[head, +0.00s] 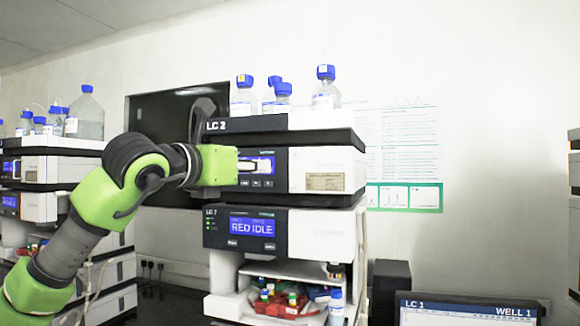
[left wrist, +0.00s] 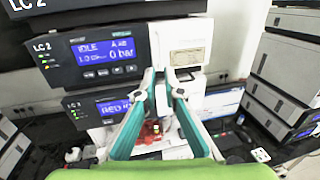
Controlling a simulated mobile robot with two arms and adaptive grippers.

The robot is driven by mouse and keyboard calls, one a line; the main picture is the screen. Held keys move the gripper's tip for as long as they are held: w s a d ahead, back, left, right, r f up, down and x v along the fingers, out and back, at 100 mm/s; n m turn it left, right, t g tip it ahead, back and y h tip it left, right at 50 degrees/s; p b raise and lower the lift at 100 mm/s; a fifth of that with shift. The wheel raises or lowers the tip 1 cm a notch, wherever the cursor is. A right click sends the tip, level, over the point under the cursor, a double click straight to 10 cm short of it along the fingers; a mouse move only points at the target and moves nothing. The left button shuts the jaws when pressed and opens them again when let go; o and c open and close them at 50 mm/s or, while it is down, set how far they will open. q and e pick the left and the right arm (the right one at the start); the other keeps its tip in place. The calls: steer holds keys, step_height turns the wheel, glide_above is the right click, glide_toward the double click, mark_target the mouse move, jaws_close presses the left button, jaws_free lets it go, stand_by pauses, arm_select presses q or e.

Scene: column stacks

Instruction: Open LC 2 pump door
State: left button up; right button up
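The LC 2 pump is the module with a dark front panel (head: 278,184) and a white door (head: 327,171) with a beige label. In the left wrist view the pump panel (left wrist: 97,58) reads IDLE and 0 bar, and the white door (left wrist: 181,40) looks closed. My left gripper (head: 268,166) is in front of the pump display, hiding part of it. My right gripper is not in view.
A top unit labelled LC 2 (head: 247,125) bears several blue-capped bottles. Below the pump, another module (head: 252,227) reads RED IDLE, above an open bay with coloured vials (head: 280,302). Another stack (head: 35,166) stands left. An LC 1 monitor (head: 470,311) is lower right.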

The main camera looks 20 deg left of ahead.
mark_target(290, 169)
arm_select(q)
steer(key=p+x, duration=0.6)
steer(key=x, duration=0.6)
steer(key=shift+w+p, duration=0.15)
steer(key=shift+p, duration=0.25)
steer(key=shift+w+d+f, duration=0.1)
steer(key=shift+w+d, duration=0.1)
steer(key=shift+w, duration=0.45)
jaws_close()
steer(key=shift+s+f, duration=0.1)
